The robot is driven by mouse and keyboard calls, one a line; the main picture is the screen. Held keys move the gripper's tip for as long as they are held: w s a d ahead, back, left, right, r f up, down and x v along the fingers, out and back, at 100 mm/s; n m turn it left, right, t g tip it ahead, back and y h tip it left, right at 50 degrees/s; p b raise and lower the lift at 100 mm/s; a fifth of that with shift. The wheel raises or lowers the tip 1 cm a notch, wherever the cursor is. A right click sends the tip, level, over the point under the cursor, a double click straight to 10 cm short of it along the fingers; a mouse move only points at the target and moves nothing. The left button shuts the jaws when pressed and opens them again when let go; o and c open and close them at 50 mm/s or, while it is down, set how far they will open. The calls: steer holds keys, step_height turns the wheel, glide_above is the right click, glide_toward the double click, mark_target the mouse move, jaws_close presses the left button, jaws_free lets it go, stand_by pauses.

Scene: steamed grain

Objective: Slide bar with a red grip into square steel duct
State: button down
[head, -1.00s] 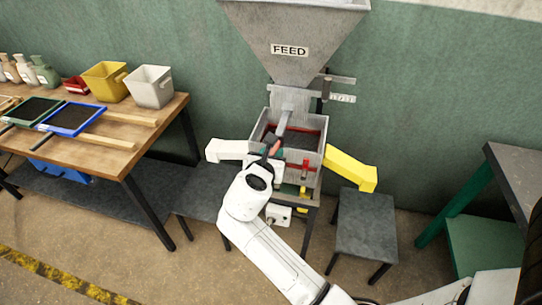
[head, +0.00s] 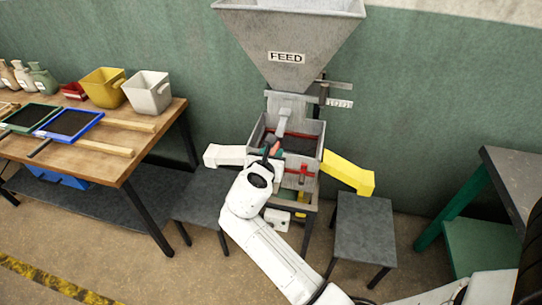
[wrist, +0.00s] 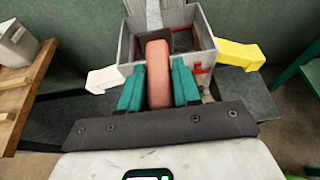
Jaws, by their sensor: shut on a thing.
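The red grip (head: 273,141) of the bar is held between the teal fingers of my gripper (head: 270,151). In the wrist view the grip (wrist: 158,72) stands between both teal fingers (wrist: 158,88), shut on it. A light grey length (head: 283,121), seemingly the bar, leads from near the grip up toward the square steel duct (head: 299,102) below the FEED hopper. The duct also shows at the top of the wrist view (wrist: 172,10). The grip hides the bar's far part there; I cannot tell whether its tip is inside the duct.
An open grey steel box (head: 308,168) surrounds the space below the duct. A white chute (head: 225,155) and a yellow chute (head: 348,173) flank it. Dark stools (head: 364,225) stand below. A wooden table (head: 130,150) with trays and bins is at left.

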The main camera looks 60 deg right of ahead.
mark_target(279, 133)
steer(key=shift+w+d+p, duration=0.1)
steer(key=shift+w+d, duration=0.15)
steer(key=shift+d, duration=0.4)
steer(key=shift+w+d+p, duration=0.1)
steer(key=shift+w+d, duration=0.2)
steer(key=shift+d, duration=0.4)
steer(key=shift+w+d+p, duration=0.1)
steer(key=shift+w+d, duration=0.15)
steer(key=shift+d, duration=0.4)
steer(key=shift+w+d+r, duration=0.1)
steer(key=shift+w+d, duration=0.25)
steer(key=shift+d, duration=0.7)
steer(key=shift+w+d+f, duration=0.1)
steer(key=shift+w+d, duration=0.3)
steer(key=shift+d, duration=0.65)
steer(key=shift+w+d+r, duration=0.1)
steer(key=shift+w+d, duration=0.25)
steer(key=shift+d, duration=0.7)
stand_by(1.0)
steer(key=c, duration=0.9)
jaws_free()
steer(key=shift+d, duration=0.1)
steer(key=shift+o, duration=0.9)
steer(key=b+v, duration=0.1)
steer(key=v, duration=1)
steer(key=shift+f, duration=0.2)
